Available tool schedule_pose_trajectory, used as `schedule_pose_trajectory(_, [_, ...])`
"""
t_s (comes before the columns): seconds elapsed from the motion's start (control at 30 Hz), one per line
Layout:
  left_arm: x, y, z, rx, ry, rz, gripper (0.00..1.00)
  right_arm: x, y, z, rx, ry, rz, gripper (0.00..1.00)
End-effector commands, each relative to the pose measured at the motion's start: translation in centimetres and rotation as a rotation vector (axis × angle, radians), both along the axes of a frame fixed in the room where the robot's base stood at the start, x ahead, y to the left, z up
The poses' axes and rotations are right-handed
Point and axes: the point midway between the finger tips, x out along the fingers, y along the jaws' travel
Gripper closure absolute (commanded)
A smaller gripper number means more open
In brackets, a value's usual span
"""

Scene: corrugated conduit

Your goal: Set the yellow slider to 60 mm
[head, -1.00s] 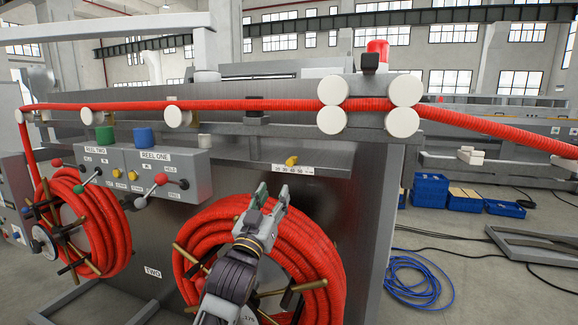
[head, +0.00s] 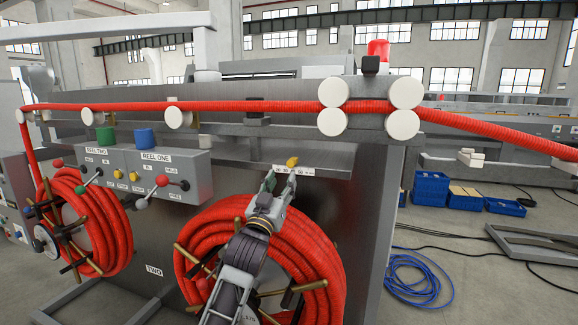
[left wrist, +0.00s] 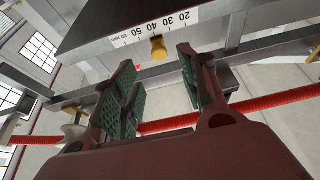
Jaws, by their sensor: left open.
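The yellow slider (head: 292,161) sits on a small white scale strip (head: 294,171) under the machine's ledge. In the left wrist view the slider (left wrist: 158,48) appears near the 40 mark of the scale (left wrist: 160,24), whose numbers look upside down and run from 20 to 60 mm. My left gripper (head: 281,184) is open and empty, with its fingertips just below the slider in the head view. In the left wrist view the slider shows in the gap between the two green-padded fingers (left wrist: 157,70); whether they touch it cannot be told. My right gripper is not in view.
Reel one, wound with red conduit (head: 325,240), lies behind and below my left arm. The control box (head: 150,172) with levers and knobs is at the left. Red conduit (head: 220,105) runs across rollers above. The ledge (head: 310,149) overhangs the slider.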

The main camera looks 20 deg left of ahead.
Motion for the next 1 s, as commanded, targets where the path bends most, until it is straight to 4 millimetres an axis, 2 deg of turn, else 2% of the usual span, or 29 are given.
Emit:
schedule_pose_trajectory(0.43, [4.0, -0.2, 1.8, -0.001, 0.0, 0.0, 0.57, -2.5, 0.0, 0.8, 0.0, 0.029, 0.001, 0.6])
schedule_pose_trajectory(0.73, [6.4, -0.2, 2.7, 0.0, 0.0, 0.0, 0.57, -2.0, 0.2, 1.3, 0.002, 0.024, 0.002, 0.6])
schedule_pose_trajectory(1.0, [7.1, -0.3, 3.0, 0.0, 0.001, 0.0, 0.57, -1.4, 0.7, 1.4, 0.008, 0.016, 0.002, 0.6])
